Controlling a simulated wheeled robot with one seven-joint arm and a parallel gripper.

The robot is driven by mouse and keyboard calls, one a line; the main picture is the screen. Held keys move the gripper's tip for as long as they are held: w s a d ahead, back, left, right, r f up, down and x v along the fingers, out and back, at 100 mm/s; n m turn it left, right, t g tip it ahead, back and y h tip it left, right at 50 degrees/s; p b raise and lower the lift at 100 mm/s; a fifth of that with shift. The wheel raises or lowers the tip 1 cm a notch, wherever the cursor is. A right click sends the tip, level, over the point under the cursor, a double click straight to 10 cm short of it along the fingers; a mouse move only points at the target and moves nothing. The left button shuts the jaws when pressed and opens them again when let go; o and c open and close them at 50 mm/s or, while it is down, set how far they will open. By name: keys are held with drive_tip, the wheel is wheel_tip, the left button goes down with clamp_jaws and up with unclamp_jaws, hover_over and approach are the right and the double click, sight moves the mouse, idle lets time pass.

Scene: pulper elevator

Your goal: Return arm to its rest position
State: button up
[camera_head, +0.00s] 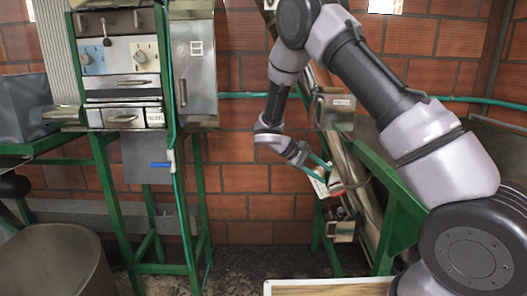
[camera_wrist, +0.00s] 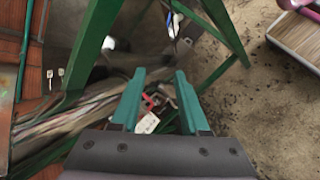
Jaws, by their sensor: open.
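My gripper (camera_head: 319,172) hangs at the end of my arm in the head view, in front of the brick wall and beside the green-framed machine on the right. In the wrist view my gripper (camera_wrist: 160,100) shows two teal fingers, apart, with nothing held between them. My arm reaches in from the right, bends over the top and comes down toward the middle of the picture. Below the fingers in the wrist view lie a white tag (camera_wrist: 147,123) and some red parts, apparently beyond the fingers.
A green-framed stand with a control cabinet (camera_head: 125,70) is on the left, with a round drum (camera_head: 55,262) in front. A green frame (camera_wrist: 95,45) runs close by in the wrist view. A wood-topped surface (camera_head: 330,288) is at the bottom. Bare floor (camera_wrist: 265,110) lies right.

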drive_tip(key=s+d+r+m+t+y, duration=0.2)
drive_tip(key=s+r+m+y, duration=0.3)
drive_tip(key=s+r, duration=0.8)
drive_tip(key=s+d+r+m+t+y, duration=0.3)
drive_tip(key=s+r+m+t+y, duration=0.2)
drive_tip(key=s+r, duration=0.8)
wheel_tip(320, 180, up, 3)
drive_tip(key=y, duration=0.2)
drive_tip(key=shift+d+y, duration=0.15)
drive_tip(key=shift+y, duration=0.15)
